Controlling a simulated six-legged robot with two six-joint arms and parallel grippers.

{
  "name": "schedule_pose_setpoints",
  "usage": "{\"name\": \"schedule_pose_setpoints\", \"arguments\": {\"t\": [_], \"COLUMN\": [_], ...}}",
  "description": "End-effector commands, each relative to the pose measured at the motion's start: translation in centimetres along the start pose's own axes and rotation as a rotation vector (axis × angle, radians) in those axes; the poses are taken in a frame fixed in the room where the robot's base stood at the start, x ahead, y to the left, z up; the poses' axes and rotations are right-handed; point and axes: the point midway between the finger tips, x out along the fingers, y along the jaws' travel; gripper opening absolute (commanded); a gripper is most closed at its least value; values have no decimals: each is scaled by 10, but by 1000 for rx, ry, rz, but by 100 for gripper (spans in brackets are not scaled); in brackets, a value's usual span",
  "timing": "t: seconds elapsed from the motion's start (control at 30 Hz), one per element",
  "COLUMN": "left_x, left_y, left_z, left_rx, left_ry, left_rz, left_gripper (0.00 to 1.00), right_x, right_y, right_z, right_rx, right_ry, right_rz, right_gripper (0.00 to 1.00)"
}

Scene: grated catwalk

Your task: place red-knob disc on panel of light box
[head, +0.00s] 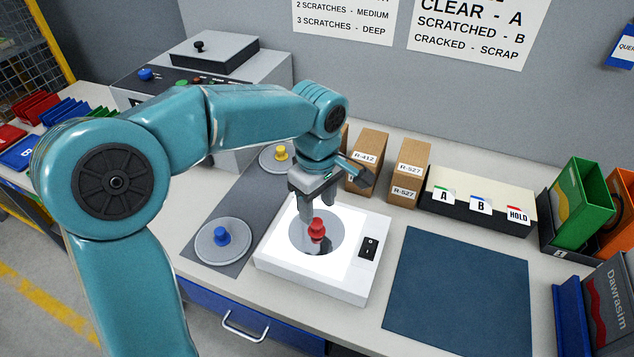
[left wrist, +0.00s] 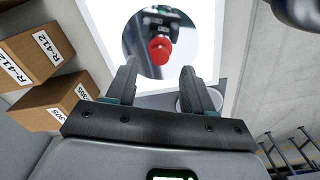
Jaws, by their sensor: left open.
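The red-knob disc (head: 317,238) lies flat on the lit white panel of the light box (head: 345,285), its red knob upright. In the left wrist view the red knob (left wrist: 160,50) stands on the round mirror-like disc, beyond the fingertips. My left gripper (head: 318,220) is above the disc at the knob; in the left wrist view my gripper (left wrist: 160,85) is open with nothing between its fingers. The fingers hide part of the disc in the head view. My right gripper is not in view.
A blue-knob disc (head: 221,241) and a yellow-knob disc (head: 281,156) lie on the grey mat (head: 238,205) left of the box. Brown boxes (head: 408,172) stand behind it. A dark blue mat (head: 458,290) on the right is clear.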

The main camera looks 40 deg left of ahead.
Motion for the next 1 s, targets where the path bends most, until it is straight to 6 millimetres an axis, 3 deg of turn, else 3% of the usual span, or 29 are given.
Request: {"name": "schedule_pose_setpoints", "arguments": {"t": [0.1,0.3,1.0], "left_x": [-30,-58,-70], "left_y": [1,0,0], "left_z": [0,0,0], "left_rx": [1,0,0], "left_ry": [1,-1,0], "left_rz": [5,1,-1], "left_gripper": [52,52,52], "right_x": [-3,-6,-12], "right_y": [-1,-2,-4], "right_z": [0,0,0], "right_rx": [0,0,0], "right_ry": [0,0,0], "right_rz": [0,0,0], "right_gripper": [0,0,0]}}
